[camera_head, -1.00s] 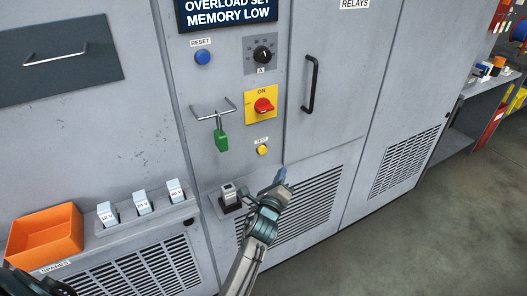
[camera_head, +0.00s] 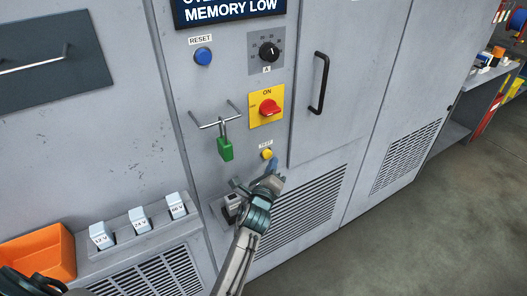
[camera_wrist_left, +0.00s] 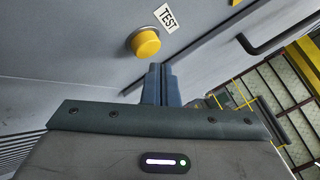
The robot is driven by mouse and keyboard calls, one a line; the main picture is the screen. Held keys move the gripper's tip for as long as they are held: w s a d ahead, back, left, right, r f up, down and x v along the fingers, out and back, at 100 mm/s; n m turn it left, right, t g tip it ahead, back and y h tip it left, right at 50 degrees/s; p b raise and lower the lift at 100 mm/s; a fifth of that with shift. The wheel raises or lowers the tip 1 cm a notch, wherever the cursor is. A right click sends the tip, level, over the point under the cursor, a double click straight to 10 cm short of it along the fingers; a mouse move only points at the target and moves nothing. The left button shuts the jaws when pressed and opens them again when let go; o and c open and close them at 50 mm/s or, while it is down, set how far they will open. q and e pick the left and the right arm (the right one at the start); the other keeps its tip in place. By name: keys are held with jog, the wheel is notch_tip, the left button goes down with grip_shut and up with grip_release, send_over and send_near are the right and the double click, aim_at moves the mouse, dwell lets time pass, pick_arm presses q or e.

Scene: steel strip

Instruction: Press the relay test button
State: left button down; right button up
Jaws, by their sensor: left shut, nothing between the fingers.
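The yellow test button (camera_head: 266,154) is on the grey cabinet front, under a small TEST label (camera_head: 265,143). In the left wrist view the round button (camera_wrist_left: 147,42) sticks out from the panel, with its TEST label (camera_wrist_left: 166,17) beside it. My left gripper (camera_head: 272,164) is shut and empty, with its blue fingertips just below the button in the head view. In the left wrist view the fingertips (camera_wrist_left: 160,70) are just below and right of the button; a small gap shows in the picture, but I cannot tell the depth. My right gripper is not in view.
Above are a green padlock (camera_head: 225,149) on a bar, a red switch (camera_head: 268,107) on a yellow plate, a blue reset button (camera_head: 204,56) and a black dial (camera_head: 269,52). A relay block (camera_head: 232,204) sits left of my gripper. An orange bin (camera_head: 40,254) is lower left.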

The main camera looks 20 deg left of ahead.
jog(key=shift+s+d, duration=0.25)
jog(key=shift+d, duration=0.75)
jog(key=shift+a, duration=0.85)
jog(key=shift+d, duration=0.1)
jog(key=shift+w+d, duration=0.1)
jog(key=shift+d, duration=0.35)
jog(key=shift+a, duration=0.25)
